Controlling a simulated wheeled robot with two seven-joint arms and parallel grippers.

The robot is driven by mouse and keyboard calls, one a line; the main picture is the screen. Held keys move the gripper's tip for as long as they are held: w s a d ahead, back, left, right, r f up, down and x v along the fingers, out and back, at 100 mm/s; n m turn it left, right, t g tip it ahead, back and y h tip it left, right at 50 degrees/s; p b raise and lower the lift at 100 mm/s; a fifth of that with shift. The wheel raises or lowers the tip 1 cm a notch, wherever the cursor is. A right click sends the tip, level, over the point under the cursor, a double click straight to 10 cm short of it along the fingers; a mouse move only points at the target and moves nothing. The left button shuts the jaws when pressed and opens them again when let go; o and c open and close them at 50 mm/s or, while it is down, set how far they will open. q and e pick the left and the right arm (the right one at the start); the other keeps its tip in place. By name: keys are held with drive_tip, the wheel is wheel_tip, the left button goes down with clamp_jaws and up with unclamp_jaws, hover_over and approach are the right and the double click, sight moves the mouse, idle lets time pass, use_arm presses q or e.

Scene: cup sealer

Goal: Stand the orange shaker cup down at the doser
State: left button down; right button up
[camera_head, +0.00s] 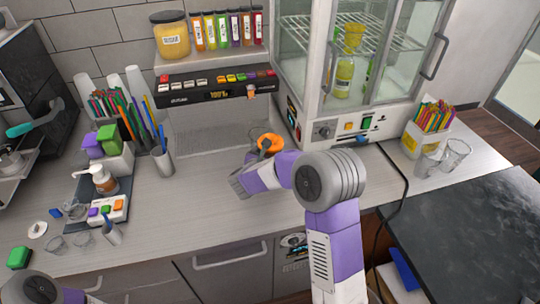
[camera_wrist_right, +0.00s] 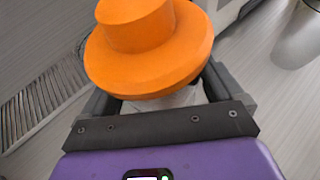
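The orange shaker cup (camera_head: 270,143) is at the right front of the doser (camera_head: 218,88), the black panel with coloured buttons and a small orange-tipped nozzle (camera_head: 251,91). My right gripper (camera_head: 262,157) is around the cup. In the right wrist view the orange lid (camera_wrist_right: 150,50) fills the space between the fingers of the gripper (camera_wrist_right: 160,92), with a pale body partly hidden below it. The cup looks upright. I cannot tell whether its base touches the counter. My left gripper is outside the view; only part of my left arm shows at the bottom left.
A drip grate (camera_head: 205,138) lies under the doser; it also shows left of the cup in the right wrist view (camera_wrist_right: 40,100). A glass-door cabinet (camera_head: 345,130) stands close on the right. A pen cup (camera_head: 162,162) is left. The counter's front middle is clear.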

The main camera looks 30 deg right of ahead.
drive_tip(key=shift+o, duration=0.3)
drive_tip(key=shift+r, duration=0.2)
drive_tip(key=v, duration=1.2)
